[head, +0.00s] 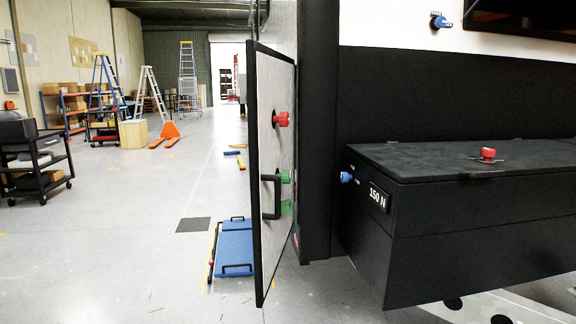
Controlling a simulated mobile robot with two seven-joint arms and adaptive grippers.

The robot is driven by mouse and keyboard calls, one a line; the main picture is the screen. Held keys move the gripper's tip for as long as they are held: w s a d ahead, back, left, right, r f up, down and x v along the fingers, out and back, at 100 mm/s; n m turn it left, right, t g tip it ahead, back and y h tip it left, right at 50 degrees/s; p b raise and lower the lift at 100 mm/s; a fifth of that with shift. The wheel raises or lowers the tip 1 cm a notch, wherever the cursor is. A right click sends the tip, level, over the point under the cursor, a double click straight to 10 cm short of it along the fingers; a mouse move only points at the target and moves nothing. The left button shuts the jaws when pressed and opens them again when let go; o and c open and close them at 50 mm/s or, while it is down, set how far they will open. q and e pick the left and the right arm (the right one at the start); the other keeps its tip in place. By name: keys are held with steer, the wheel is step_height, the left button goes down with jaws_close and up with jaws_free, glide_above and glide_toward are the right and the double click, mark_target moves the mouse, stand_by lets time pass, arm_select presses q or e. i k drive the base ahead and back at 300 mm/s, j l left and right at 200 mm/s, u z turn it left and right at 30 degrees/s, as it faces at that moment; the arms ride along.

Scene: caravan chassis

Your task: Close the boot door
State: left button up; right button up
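The boot door (272,245) is a tall grey panel with a black edge, standing swung open near the middle of the head view. It carries a red knob (282,119), a green piece (286,177) and a black bar handle (268,197). It stands beside the dark corner post of the caravan body (319,130). The opening it belongs to cannot be made out. Neither of my grippers is in view.
A black box (430,192) marked "150 N", with a red knob on its lid and a blue knob at its side, juts out at the right. A blue platform (235,246) lies on the floor behind the door. Open floor (110,260) stretches left, with ladders and carts farther back.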

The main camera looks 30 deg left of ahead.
mark_target(271, 90)
steer(key=i+l+u, duration=0.1)
steer(key=i+u, duration=0.15)
steer(key=u, duration=0.15)
steer(key=i+l+u, duration=0.15)
steer(key=u, duration=0.25)
steer(key=i+l+u, duration=0.2)
steer(key=u, duration=0.15)
steer(key=i+l, duration=0.05)
steer(key=i, duration=0.05)
